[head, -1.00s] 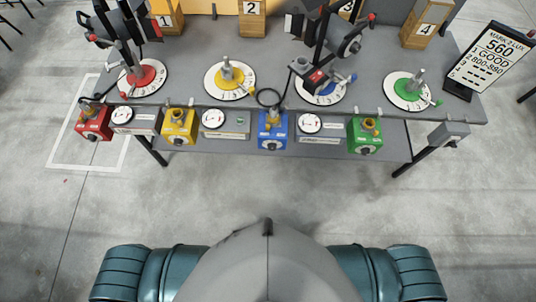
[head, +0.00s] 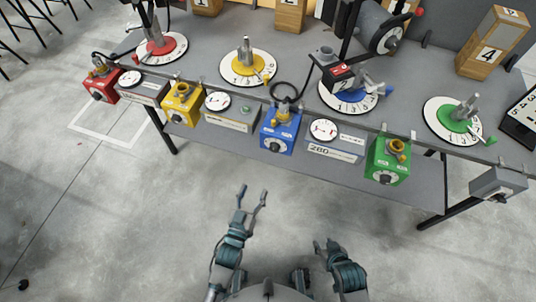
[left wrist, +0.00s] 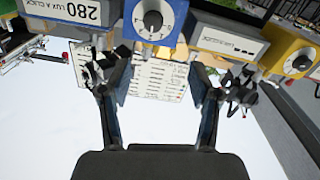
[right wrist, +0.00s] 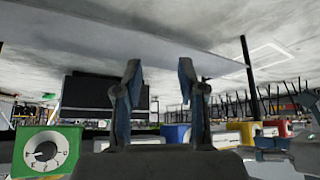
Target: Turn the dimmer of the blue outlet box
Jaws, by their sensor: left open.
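The blue outlet box (head: 282,131) hangs on the front edge of the workbench, with a round dimmer (head: 275,146) on its front face. In the left wrist view the blue box (left wrist: 175,22) is upside down at the top, its dark dimmer knob (left wrist: 153,20) clearly visible. My left gripper (head: 252,193) is open and empty, below and in front of the blue box, apart from it. In the left wrist view its fingers (left wrist: 160,75) point toward the box. My right gripper (head: 327,245) is open and empty, lower and further from the bench; its spread fingers also show in the right wrist view (right wrist: 158,75).
Red (head: 100,87), yellow (head: 181,105) and green (head: 386,166) outlet boxes hang along the same edge, with meters between them. A meter reading 280 (head: 336,140) sits beside the blue box. A black cable loops above it. Floor before the bench is clear.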

